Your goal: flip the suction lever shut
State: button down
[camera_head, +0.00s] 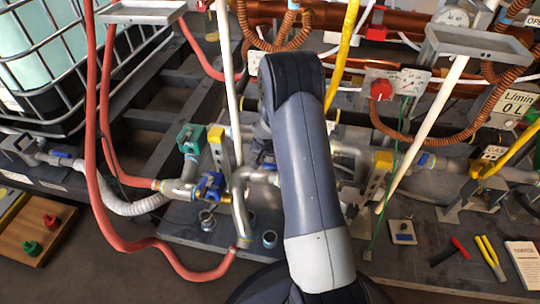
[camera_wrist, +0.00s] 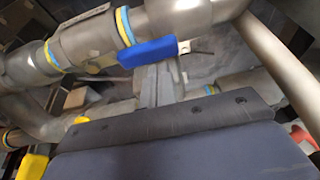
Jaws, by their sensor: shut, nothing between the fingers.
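A blue lever (camera_wrist: 147,51) shows in the wrist view, lying roughly along a metal pipe with blue and yellow bands. No label on it is readable, so I cannot tell for certain that it is the suction lever. My gripper (camera_wrist: 157,72) is shut and empty, with its narrow grey fingers just below the blue lever in the picture. I cannot tell whether they touch it. In the head view my arm hides the gripper.
A blue valve (camera_head: 210,186) and a teal box (camera_head: 191,138) sit left of my arm. A red hose (camera_head: 93,180) loops down the left. A slanted white pipe (camera_head: 425,130) stands to the right.

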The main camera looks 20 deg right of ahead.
jog(key=shift+w+d+f, duration=0.15)
jog(key=shift+w+f, duration=0.05)
jog(key=shift+f, duration=0.4)
